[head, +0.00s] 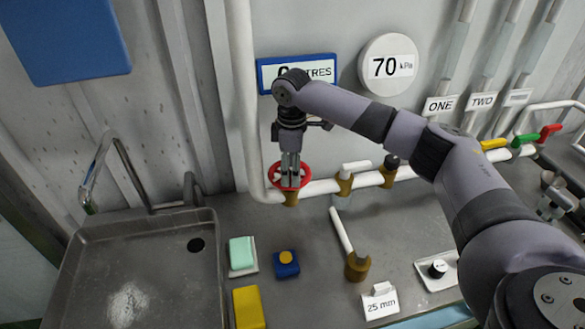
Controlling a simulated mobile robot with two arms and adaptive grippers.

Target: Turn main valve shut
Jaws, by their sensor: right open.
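A red round handwheel (274,178) sits on a brass valve body (291,199) on the white pipe along the back of the bench. It looks like the main valve, though I see no label on it. My right gripper (290,178) points down at the wheel from above, its fingers over the wheel's middle. The fingers are open and overlap the wheel in the view; I cannot tell whether they touch it. The fingers and wrist hide part of the wheel. My left gripper is not in view.
A sink (140,270) with a tap is at the left. A soap block (242,252), a blue box with a yellow button (286,262) and a yellow sponge-like block (248,307) lie beside it. A 70 kPa gauge (388,65) hangs behind.

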